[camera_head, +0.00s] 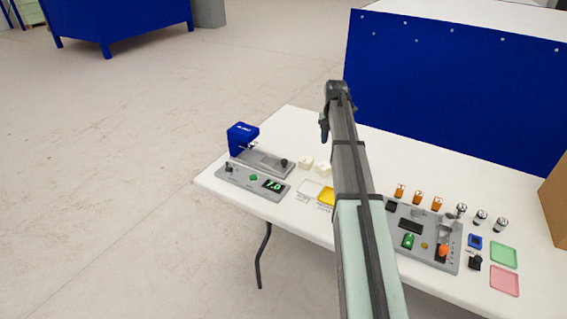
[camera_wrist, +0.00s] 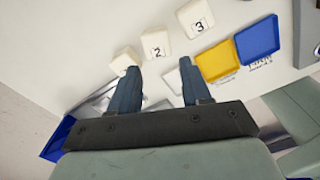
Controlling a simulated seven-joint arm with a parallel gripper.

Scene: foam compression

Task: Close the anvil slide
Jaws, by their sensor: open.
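The compression device stands at the table's left end, with a blue head (camera_head: 242,138) over a grey slide (camera_head: 262,163) that carries a dark knob (camera_head: 284,162) at its right end. The slide appears drawn out to the right of the blue head, but its exact position is too small to tell. My gripper (camera_head: 324,130) is above the table, right of the device and apart from it. In the wrist view my gripper (camera_wrist: 158,77) is open with nothing between its fingers. Part of the slide (camera_wrist: 96,104) shows behind the left finger, and the knob cannot be seen there.
Pale foam blocks, including one marked 2 (camera_wrist: 156,47) and one marked 3 (camera_wrist: 195,18), lie near the device. A yellow tray (camera_wrist: 218,61) and a blue tray (camera_wrist: 257,40) lie beside them. A grey control panel (camera_head: 431,248) stands right of my arm.

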